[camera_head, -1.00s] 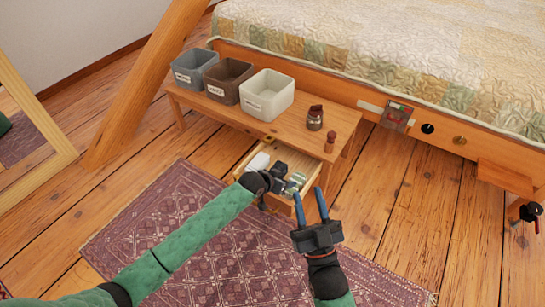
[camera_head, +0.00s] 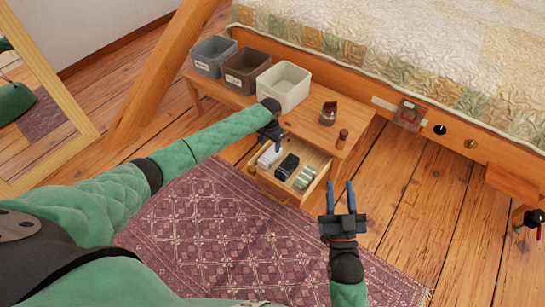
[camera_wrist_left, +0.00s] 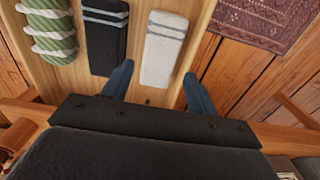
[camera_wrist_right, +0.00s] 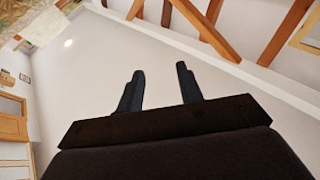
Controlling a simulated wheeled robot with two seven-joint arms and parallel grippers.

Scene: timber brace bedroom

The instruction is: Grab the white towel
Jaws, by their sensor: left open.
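The white towel (camera_head: 269,155) is a folded bundle at the left side of the open drawer (camera_head: 316,187). In the left wrist view the white towel (camera_wrist_left: 164,50) has grey stripes and lies just ahead of my open left gripper (camera_wrist_left: 157,88), nearly between its fingertips. In the head view my left gripper (camera_head: 276,142) is over the drawer's back left part, above the white towel's far end. A black towel (camera_head: 287,166) and a green-and-white striped towel (camera_head: 305,178) lie to its right. My right gripper (camera_head: 343,196) is open and empty, right of the drawer.
The drawer slides from a low wooden bench (camera_head: 345,125). On it stand grey (camera_head: 210,58), brown (camera_head: 245,72) and white (camera_head: 283,88) bins, a jar (camera_head: 328,115) and a small brown bottle (camera_head: 341,139). A patterned rug (camera_head: 205,225) lies in front.

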